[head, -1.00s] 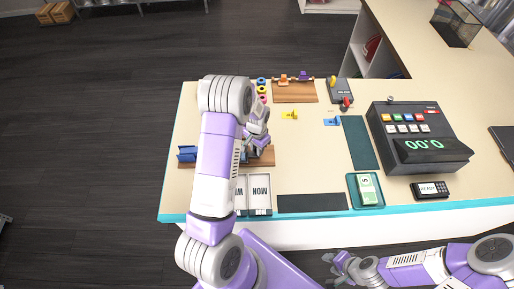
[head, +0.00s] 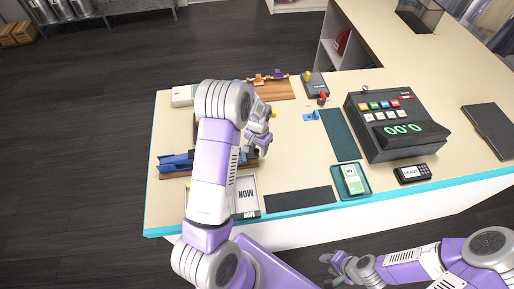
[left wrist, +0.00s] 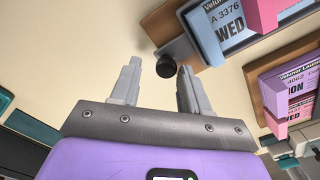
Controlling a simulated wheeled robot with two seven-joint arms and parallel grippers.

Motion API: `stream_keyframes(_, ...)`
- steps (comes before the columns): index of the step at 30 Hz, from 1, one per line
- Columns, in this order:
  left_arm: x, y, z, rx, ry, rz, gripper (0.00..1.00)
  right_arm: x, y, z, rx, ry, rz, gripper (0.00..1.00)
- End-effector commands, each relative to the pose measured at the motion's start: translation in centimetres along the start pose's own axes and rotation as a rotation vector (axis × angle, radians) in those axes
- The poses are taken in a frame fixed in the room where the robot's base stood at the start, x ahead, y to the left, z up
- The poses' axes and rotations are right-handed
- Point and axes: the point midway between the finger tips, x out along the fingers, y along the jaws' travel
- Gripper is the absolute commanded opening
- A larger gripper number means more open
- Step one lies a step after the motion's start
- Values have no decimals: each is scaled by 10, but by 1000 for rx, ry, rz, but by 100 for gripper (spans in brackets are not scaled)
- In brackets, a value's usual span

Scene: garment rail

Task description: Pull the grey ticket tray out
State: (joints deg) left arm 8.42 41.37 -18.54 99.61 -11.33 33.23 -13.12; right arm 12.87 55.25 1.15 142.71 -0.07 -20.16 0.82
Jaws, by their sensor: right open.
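My right gripper (head: 337,266) is open and empty in front of the counter.
On the counter are a blue object on a board (head: 178,163), MON cards (head: 246,193), a dark mat (head: 298,200), a green money tray (head: 351,182) and a cash register (head: 392,125).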

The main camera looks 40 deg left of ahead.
Motion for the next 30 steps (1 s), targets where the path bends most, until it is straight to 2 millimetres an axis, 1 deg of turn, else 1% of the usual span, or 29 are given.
stream_keyframes(8, 0, -2, 2, -2, -4, -2, 50, 0, 0, 0, 0, 0, 0, 43)
stream_keyframes(11, -5, -2, 1, -2, -1, -3, 50, 0, 0, 0, 0, 0, 0, 43)
stream_keyframes(14, -18, -2, 1, -2, 0, -3, 50, 1, 1, 0, 0, 0, 0, 43)
stream_keyframes(18, -43, -2, 0, -1, 1, -3, 50, 3, 1, 0, 0, 0, 0, 43)
stream_keyframes(22, -62, -2, 0, -2, 1, -3, 50, 3, 1, 0, 0, 0, 0, 43)
stream_keyframes(26, -73, -1, 0, -1, -1, -2, 50, 4, 2, 0, 0, 0, 0, 43)
stream_keyframes(30, -76, -1, 1, -2, -3, -2, 50, 4, 2, 0, 0, 0, 0, 43)
